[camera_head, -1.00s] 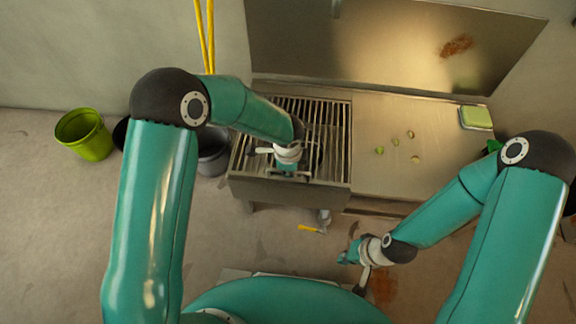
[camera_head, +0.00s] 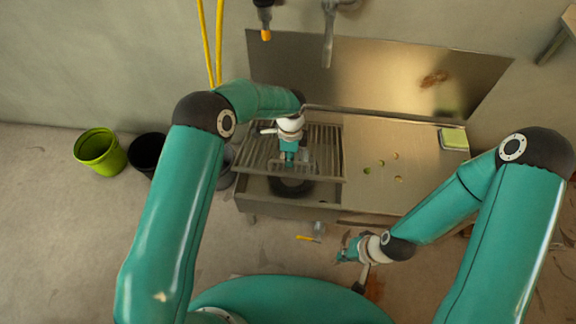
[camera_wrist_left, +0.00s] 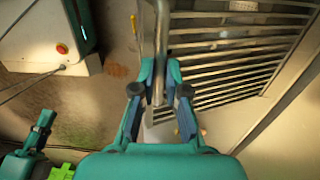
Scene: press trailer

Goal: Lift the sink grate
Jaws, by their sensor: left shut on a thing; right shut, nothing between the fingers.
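The sink grate (camera_head: 328,152) is a metal frame of parallel bars. It sits above the sink (camera_head: 262,203), whose open basin shows below its front edge. My left gripper (camera_head: 289,166) is at the grate's front middle. In the left wrist view the gripper (camera_wrist_left: 159,95) is shut on a metal bar at the grate's edge, and the grate's bars (camera_wrist_left: 235,45) spread to the right. How far the whole grate stands off the sink is hard to tell. My right gripper (camera_head: 347,250) is shut and empty, low in front of the counter.
A dark round thing (camera_head: 290,188) shows in the basin. The steel counter (camera_head: 400,145) to the right holds several small green bits and a green-yellow sponge-like block (camera_head: 454,139). A tap (camera_head: 328,35) hangs above. Green (camera_head: 99,152) and black (camera_head: 146,153) buckets stand left.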

